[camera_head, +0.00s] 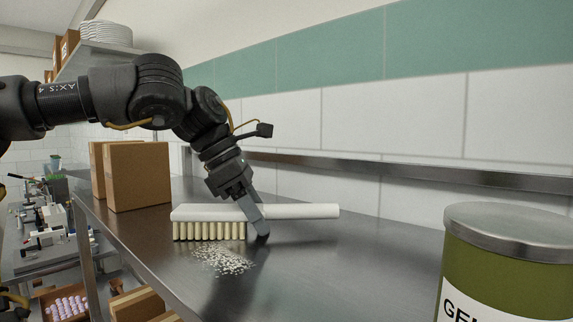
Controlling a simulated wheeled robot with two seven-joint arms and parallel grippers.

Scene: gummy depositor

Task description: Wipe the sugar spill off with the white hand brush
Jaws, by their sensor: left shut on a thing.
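The white hand brush (215,213) is over the steel counter (330,270), its bristles pointing down and its handle reaching to the right. My left gripper (259,225) is shut on the brush near where the handle meets the head. The sugar spill (224,261) is a patch of white grains on the counter, just in front of the bristles. Whether the bristles touch the counter I cannot tell. My right gripper is not in view.
A large green can (507,262) with a metal lid stands at the right front. Cardboard boxes (138,176) stand at the back left. The counter's left edge drops to a lower area with equipment and a box of purple pieces (68,305).

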